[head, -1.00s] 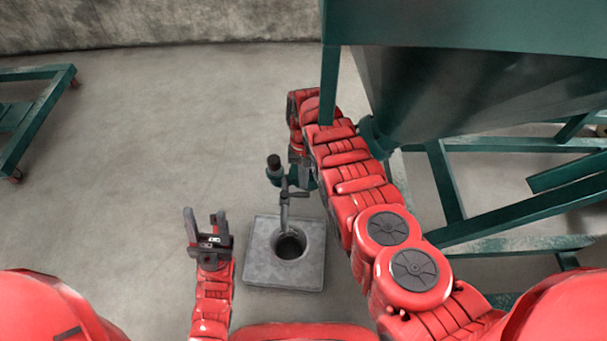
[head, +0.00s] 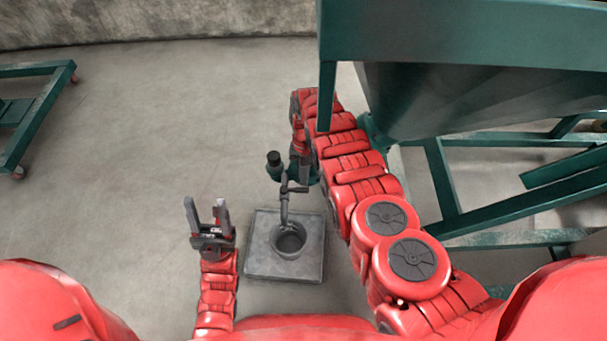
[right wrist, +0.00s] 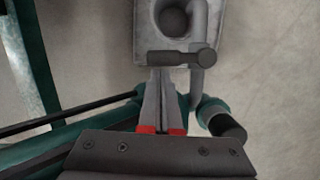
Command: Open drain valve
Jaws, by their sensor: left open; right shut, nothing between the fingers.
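The drain valve is a grey bent pipe (head: 284,210) with a dark crossbar handle (head: 295,189), under the green hopper's outlet. In the right wrist view the handle (right wrist: 181,55) lies crosswise, just beyond my right gripper's fingertips (right wrist: 162,76). The fingers are shut with nothing between them; the tips are at or very near the handle, and I cannot tell whether they touch. In the head view my right arm mostly hides that gripper. My left gripper (head: 207,212) is open and empty, pointing up, left of the drain.
A square grey drain block (head: 262,263) with a round hole sits below the pipe. A dark-capped green fitting (head: 275,160) sticks out beside the valve. The green hopper (head: 450,95) and its frame (head: 440,185) crowd the right.

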